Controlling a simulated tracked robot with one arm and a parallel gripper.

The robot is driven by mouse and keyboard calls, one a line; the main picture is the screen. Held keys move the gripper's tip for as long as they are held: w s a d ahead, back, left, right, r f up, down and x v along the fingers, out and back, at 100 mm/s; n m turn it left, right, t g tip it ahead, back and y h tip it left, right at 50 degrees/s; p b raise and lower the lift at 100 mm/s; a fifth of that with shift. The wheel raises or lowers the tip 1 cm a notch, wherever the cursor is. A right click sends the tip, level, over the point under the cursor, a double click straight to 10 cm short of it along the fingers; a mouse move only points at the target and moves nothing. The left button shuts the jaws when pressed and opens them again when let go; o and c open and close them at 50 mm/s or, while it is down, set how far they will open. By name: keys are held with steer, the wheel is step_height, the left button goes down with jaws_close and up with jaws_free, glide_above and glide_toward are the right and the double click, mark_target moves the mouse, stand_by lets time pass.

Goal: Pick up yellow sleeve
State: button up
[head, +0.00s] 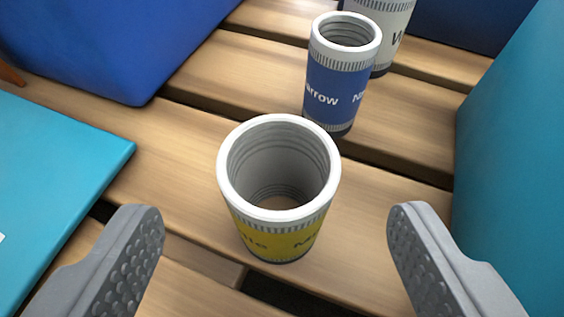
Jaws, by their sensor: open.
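The yellow sleeve (281,239) stands upright on wooden slats in the middle of the head view. It is a hollow cylinder with a white rim, grey ribbed inside and dark lettering on its yellow band. My gripper (275,228) is open, with one grey dimpled finger to the left of the sleeve and one to the right. Both fingers are apart from the sleeve, and nothing is between them but the sleeve and slats.
A blue sleeve (334,92) stands upright behind the yellow one, and a white sleeve (396,24) stands behind that. A dark blue block (110,45) is at the back left. Teal surfaces lie at left (60,175) and right (515,165). Dark gaps separate the wooden slats (165,155).

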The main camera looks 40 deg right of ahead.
mark_target(284, 204)
steer(key=b+x, duration=0.2)
steer(key=x, duration=0.3)
steer(key=shift+s+d+f, duration=0.1)
steer(key=shift+s, duration=0.05)
steer(key=shift+w+d, duration=0.15)
steer(key=shift+w, duration=0.1)
steer(key=c, duration=1.3)
